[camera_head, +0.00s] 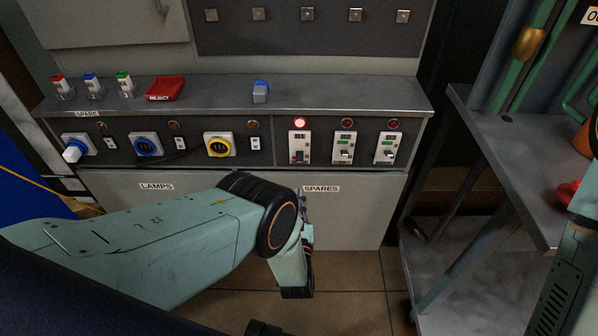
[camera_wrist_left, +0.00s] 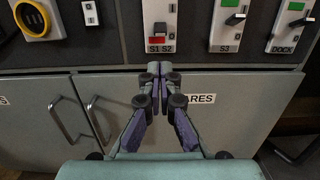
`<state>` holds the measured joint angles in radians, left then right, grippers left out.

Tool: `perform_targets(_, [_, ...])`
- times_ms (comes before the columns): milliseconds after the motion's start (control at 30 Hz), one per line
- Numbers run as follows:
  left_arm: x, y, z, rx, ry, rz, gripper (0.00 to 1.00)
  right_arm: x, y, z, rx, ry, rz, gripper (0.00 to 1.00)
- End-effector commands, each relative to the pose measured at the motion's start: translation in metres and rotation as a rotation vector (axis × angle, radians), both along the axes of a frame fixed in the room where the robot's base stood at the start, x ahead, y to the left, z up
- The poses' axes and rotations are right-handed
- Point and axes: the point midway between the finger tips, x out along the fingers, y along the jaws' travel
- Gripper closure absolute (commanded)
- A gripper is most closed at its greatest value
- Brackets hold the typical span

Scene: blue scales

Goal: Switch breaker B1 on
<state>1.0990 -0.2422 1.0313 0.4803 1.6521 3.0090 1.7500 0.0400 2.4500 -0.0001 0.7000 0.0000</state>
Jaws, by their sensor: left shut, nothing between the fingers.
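Three white breakers stand in a row on the dark panel; I can read no B1 label. The left breaker (camera_head: 299,147), labelled S1 S2 in the wrist view (camera_wrist_left: 160,22), shows a red window and a dark lever low on its face. A lit red lamp (camera_head: 300,123) is above it. The middle breaker (camera_head: 343,148), labelled S3, and the right breaker (camera_head: 386,149), labelled DOCK, show green windows under dark lamps. My left gripper (camera_wrist_left: 160,76) is shut and empty just below the left breaker in the wrist view. My right gripper is not in view.
Blue and yellow sockets (camera_head: 219,144) sit left of the breakers. Cabinet doors (camera_head: 350,215) are below. A metal table (camera_head: 520,180) stands at right.

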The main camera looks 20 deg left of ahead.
Motion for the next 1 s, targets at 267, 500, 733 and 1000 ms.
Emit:
perform_targets(267, [0.024, 0.007, 0.000, 0.002, -0.003, 0.000, 1.00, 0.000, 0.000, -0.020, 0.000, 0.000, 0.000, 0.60])
perform_targets(500, [0.050, 0.015, 0.002, 0.001, -0.001, 0.000, 1.00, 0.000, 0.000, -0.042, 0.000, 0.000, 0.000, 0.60])
perform_targets(733, [0.069, 0.020, 0.004, 0.001, -0.001, 0.000, 1.00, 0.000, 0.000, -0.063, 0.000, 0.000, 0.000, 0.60])
perform_targets(1000, [0.089, 0.026, 0.007, 0.001, 0.000, -0.001, 1.00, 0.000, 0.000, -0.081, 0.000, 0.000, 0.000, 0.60])
